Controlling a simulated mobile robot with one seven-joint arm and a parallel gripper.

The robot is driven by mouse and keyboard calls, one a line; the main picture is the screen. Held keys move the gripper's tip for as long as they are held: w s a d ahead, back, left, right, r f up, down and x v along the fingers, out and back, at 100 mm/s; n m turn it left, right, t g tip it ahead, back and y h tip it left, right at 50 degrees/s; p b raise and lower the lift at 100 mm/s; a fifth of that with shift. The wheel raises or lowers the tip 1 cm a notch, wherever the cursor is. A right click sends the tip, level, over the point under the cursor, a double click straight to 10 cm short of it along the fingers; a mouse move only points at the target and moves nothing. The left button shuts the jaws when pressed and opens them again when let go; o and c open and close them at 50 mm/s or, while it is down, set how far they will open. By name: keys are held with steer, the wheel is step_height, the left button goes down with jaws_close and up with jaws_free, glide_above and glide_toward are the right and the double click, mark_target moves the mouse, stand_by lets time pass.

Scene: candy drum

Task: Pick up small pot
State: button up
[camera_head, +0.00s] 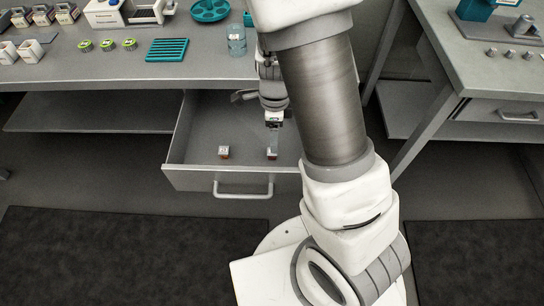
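The open drawer (190,170) under the left bench holds two small reddish-brown pots with pale tops. One small pot (224,152) stands in the left part of the drawer, apart from my gripper. The other small pot (271,154) stands further right, near the drawer's front. My gripper (272,143) points down into the drawer, directly over or around this right pot. The fingers are small and partly blurred into the background, so I cannot tell whether they touch the pot or how wide they are.
A dark curved object (243,96) lies at the drawer's back, partly behind my arm. The left bench (110,68) carries green-topped round tins (108,45), a teal rack (167,49) and a clear beaker (236,40). Another bench (470,75) stands right. Dark mats (120,255) cover the floor.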

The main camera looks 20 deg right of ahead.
step_height(320, 180, down, 3)
steer(key=shift+f+b, duration=0.2)
steer(key=shift+b, duration=0.3)
steer(key=shift+w+a+f+b, duration=0.1)
steer(key=shift+w+f+b, duration=0.15)
steer(key=shift+f+b, duration=0.8)
steer(key=shift+w+f+b, duration=0.2)
steer(key=shift+f+b, duration=0.15)
steer(key=shift+f, duration=1.25)
steer(key=shift+r, duration=0.1)
jaws_close()
